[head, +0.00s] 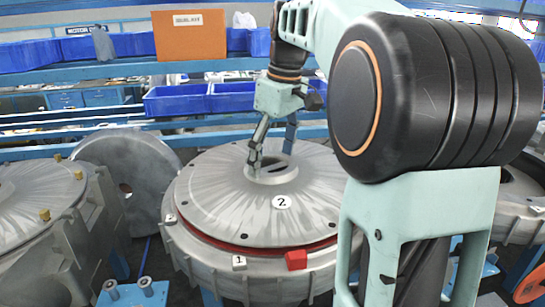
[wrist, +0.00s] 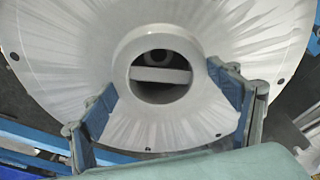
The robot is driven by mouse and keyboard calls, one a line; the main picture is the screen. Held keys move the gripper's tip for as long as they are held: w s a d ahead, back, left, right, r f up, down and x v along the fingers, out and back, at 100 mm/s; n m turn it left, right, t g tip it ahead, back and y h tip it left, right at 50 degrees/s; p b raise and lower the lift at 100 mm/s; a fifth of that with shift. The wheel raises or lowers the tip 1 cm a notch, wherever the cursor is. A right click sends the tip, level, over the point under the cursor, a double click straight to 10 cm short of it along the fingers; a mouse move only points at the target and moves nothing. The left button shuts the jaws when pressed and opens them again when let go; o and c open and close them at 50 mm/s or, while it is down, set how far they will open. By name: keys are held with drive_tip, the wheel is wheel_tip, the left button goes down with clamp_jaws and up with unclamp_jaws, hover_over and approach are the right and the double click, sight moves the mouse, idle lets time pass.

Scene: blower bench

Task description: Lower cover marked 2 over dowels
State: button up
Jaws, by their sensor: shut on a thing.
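The cover marked 2 (head: 225,200) is a broad grey disc with a raised central collar, and it also shows in the wrist view (wrist: 60,50). My gripper (head: 272,158) reaches down to the collar, with its fingers on either side, shut on the cover. In the wrist view my gripper (wrist: 162,80) has a finger on each side of the collar. The cover is over the round housing marked 1 (head: 215,277). A red band (head: 262,250) shows between them along the front and right. Small dark holes line the cover's rim. I cannot make out the dowels.
A red block (head: 296,260) sits at the housing's front rim. A grey disc (head: 130,175) leans at the left, beside another housing (head: 70,225) with brass fittings. Blue bins (head: 175,101) and an orange panel (head: 189,35) are behind. Another housing is partly hidden at right.

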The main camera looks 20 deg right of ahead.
drive_tip(key=shift+f, duration=0.2)
idle(0.6)
drive_tip(key=o, duration=1.8)
drive_tip(key=shift+o, duration=0.8)
drive_tip(key=shift+f, duration=0.2)
wheel_tip(320, 180, up, 12)
drive_tip(key=s+d, duration=0.1)
drive_tip(key=shift+s, duration=0.25)
